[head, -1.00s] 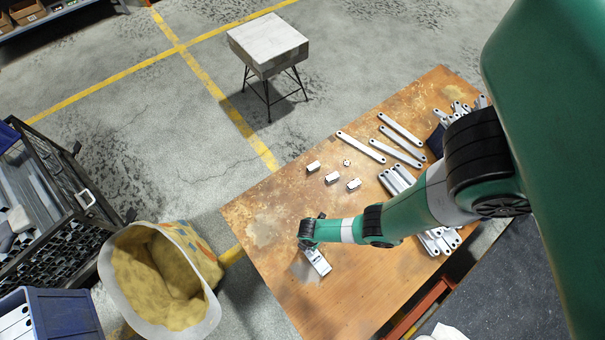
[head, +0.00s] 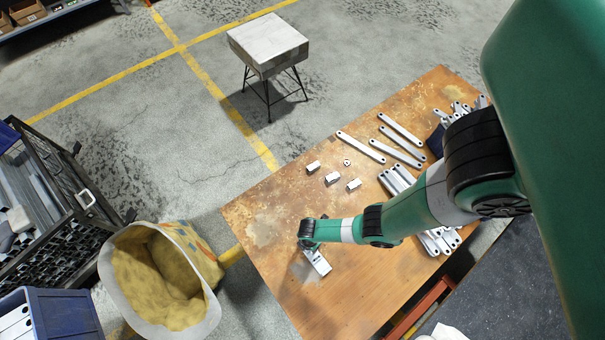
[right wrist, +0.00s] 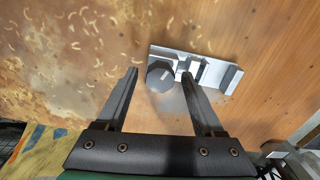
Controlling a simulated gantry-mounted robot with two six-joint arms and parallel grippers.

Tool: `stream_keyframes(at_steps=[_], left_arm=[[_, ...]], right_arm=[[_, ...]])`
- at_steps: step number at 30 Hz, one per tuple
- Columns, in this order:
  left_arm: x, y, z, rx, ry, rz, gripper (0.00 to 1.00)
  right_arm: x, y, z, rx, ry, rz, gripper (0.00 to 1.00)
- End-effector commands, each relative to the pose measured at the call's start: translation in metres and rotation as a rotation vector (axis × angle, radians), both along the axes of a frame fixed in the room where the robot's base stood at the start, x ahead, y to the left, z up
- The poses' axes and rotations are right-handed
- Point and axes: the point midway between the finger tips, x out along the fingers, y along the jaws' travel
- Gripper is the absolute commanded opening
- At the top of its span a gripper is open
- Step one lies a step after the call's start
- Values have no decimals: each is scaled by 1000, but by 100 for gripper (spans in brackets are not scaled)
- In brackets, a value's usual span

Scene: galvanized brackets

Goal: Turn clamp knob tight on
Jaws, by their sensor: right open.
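The clamp (right wrist: 212,70) is a silvery metal piece with upright blocks, lying on the wooden table. Its dark round knob (right wrist: 160,76) has a light line mark on top. In the right wrist view my right gripper (right wrist: 160,72) is open, with one finger on each side of the knob; I cannot tell whether they touch it. In the head view the clamp (head: 317,264) shows beside the end of my right arm, which hides the knob. My left gripper is not in view.
The wooden table (head: 262,221) holds small metal blocks (head: 332,178) and several flat bars (head: 401,152) farther back. Curled shavings lie around the gripper. An open sack (head: 160,275) and a blue bin (head: 60,312) stand left of the table.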

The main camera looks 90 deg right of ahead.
Motion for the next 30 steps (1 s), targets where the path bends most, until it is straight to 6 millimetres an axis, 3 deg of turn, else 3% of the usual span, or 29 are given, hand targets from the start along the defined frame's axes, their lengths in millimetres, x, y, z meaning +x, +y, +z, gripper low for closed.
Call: stream_keyframes(at_steps=[24,30], left_arm=[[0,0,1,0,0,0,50],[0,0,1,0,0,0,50]], right_arm=[[0,0,0,0,0,-1231,70],[0,0,0,0,0,-1435,70]])
